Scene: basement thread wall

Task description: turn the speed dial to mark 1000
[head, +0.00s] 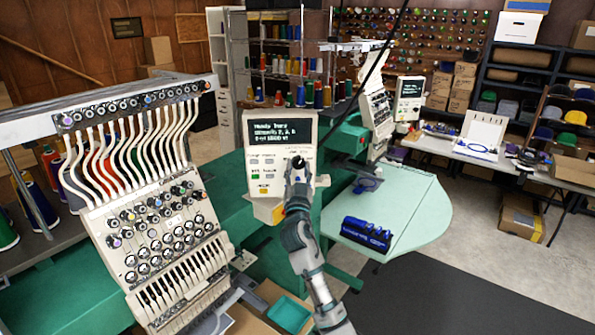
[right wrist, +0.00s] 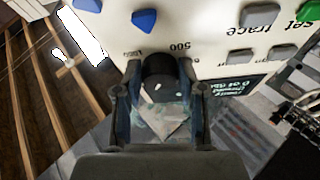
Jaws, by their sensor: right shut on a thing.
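The speed dial is a dark round knob (head: 298,161) on the lower right of the white control panel (head: 253,130) in the head view. My right gripper (head: 297,172) reaches up to it from below. In the right wrist view the panel appears upside down, and the dial (right wrist: 160,68) sits between the two fingers of the right gripper (right wrist: 158,82), which are shut on it. Printed marks 500 and, less clearly, 1000 show beside the dial. I cannot tell for sure which mark the dial points to. My left gripper is not in view.
The panel's screen (head: 281,130) shows text, with coloured buttons below. An embroidery machine head (head: 160,225) with many needles stands left. A pale green table (head: 400,205) with a dark blue object (head: 366,234) lies right. Dark floor mat (head: 450,300) is clear.

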